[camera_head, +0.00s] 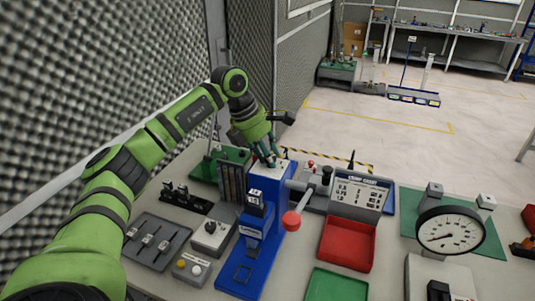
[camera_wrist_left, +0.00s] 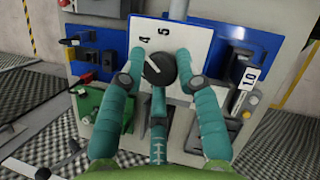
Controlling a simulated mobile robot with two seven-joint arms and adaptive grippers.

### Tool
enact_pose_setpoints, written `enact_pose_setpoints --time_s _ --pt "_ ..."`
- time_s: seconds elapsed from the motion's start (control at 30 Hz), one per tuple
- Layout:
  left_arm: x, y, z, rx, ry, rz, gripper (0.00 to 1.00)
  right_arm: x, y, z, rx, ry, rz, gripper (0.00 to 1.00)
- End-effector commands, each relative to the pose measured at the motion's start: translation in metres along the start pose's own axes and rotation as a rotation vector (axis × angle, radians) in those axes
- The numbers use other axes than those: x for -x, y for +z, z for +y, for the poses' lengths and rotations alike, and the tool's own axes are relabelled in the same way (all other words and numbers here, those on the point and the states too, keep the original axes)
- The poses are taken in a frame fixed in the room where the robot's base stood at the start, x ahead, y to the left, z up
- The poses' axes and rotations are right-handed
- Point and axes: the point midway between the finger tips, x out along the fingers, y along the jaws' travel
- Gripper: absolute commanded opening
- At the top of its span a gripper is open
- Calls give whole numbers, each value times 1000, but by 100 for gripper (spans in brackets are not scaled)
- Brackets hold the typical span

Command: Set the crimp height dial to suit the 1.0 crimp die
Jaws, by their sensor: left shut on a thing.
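The blue crimp press (camera_head: 268,200) stands on the bench in the middle of the head view. The black crimp height dial (camera_wrist_left: 161,70) sits on a white plate (camera_wrist_left: 190,38), with the numbers 4 and 5 visible beside it. My left gripper (camera_head: 264,157) is over the top of the press, and in the wrist view its teal fingers (camera_wrist_left: 160,66) are shut on the dial. A pale mark shows on the dial, but its exact setting is unclear. The 1.0 crimp die label (camera_wrist_left: 250,76) shows on the press front. My right gripper is out of view.
A chart board (camera_head: 360,192) stands right of the press, behind a red tray (camera_head: 346,245). The red-knobbed lever (camera_head: 291,220) sticks out beside the press. A round gauge (camera_head: 450,230) is at the right. Other fixtures crowd the left, including a knob box (camera_head: 210,237).

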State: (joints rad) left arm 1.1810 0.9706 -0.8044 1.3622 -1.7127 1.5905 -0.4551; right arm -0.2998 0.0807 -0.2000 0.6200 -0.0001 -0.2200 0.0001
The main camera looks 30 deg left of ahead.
Motion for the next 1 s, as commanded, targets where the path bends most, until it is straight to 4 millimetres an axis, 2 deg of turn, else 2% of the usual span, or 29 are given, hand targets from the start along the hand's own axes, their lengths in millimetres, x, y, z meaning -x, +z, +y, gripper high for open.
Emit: enact_pose_setpoints --time_s 0.13,0.17,0.2,0.5,0.63,0.77,1.0 --pt "0 1 0 -1 0 -2 0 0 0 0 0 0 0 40" --pt "0 1 0 -1 0 -2 45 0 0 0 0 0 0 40" --pt "0 1 -1 -1 0 -2 56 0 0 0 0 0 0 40" --pt "0 0 0 0 0 0 56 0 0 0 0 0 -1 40" --pt "7 1 0 1 2 -2 56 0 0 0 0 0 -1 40" --pt "28 1 1 0 4 -4 56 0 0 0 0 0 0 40" --pt "80 2 0 1 4 -4 56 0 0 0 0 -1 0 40"
